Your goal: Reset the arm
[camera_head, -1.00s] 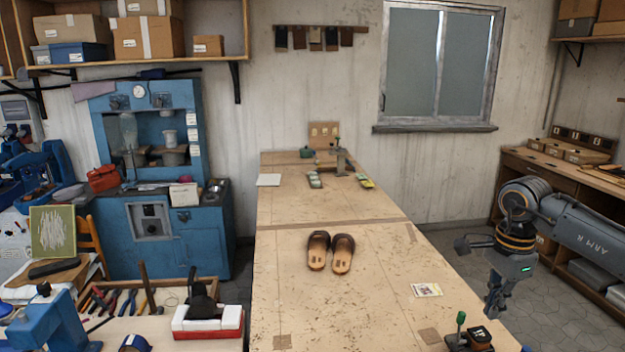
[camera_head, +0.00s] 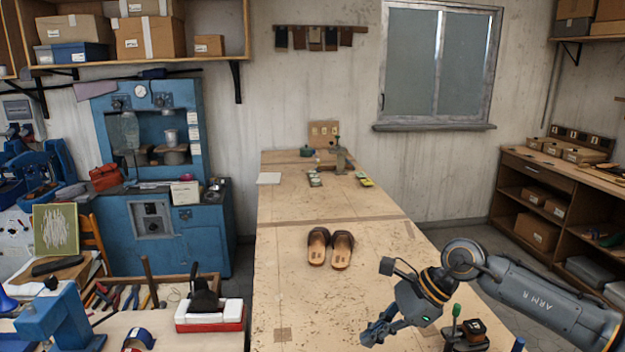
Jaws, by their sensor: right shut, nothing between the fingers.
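My right arm (camera_head: 545,297) comes in from the right edge and reaches over the right side of the long wooden table. My right gripper (camera_head: 368,340) is shut and empty, low over the near right part of the table, pointing down and left. It is apart from the pair of brown sandals (camera_head: 330,248), which lie side by side on the table farther back and to the left. My left gripper is not in view.
The wooden table (camera_head: 300,290) is mostly bare around the sandals. A small green-handled tool and a dark block (camera_head: 473,328) stand at its near right, close to my right arm. A tool tray and a red-and-white box (camera_head: 209,318) are at the left. Shelves stand at the right.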

